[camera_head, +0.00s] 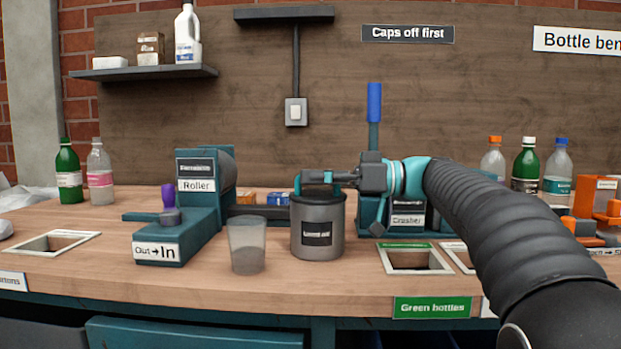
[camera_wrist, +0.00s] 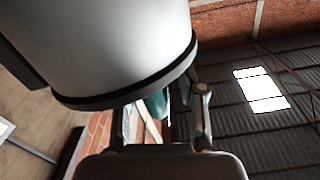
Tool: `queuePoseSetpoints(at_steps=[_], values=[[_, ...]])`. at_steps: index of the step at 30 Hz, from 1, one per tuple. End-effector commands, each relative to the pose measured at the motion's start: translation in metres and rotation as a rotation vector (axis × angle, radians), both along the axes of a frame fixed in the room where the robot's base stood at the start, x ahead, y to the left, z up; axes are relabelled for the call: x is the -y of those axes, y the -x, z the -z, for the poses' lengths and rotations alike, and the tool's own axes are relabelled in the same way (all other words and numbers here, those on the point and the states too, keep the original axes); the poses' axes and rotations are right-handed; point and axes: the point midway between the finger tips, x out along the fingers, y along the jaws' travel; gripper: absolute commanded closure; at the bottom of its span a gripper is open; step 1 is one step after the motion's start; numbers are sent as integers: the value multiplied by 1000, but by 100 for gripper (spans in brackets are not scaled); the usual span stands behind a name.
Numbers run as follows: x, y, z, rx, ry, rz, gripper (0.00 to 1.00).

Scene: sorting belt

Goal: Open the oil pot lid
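The oil pot (camera_head: 317,238) is a grey cylinder with a dark label, upright on the bench. A teal handle (camera_head: 312,178) stands on its lid at the top. My gripper (camera_head: 338,178) reaches in from the right, level with the handle, just above the rim. In the wrist view the pot (camera_wrist: 115,45) fills the upper left. A teal part (camera_wrist: 157,104), likely the handle, shows between my spread fingers (camera_wrist: 163,115). The fingers look apart, one on each side. The pot partly hides the fingertips, so contact with the handle cannot be seen.
A clear cup (camera_head: 247,246) stands just left of the pot. The roller machine (camera_head: 196,205) is further left, and the crusher (camera_head: 408,221) stands behind my arm on the right. A framed bench opening (camera_head: 415,259) lies right of the pot. Bottles stand along the back.

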Motion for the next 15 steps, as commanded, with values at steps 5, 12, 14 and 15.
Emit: queuePoseSetpoints(at_steps=[5,12,14,15], values=[[-10,0,0,0,0,0,61],[-10,0,0,0,0,1,61],[-10,0,0,0,0,1,68],[-10,0,0,0,0,1,78]])
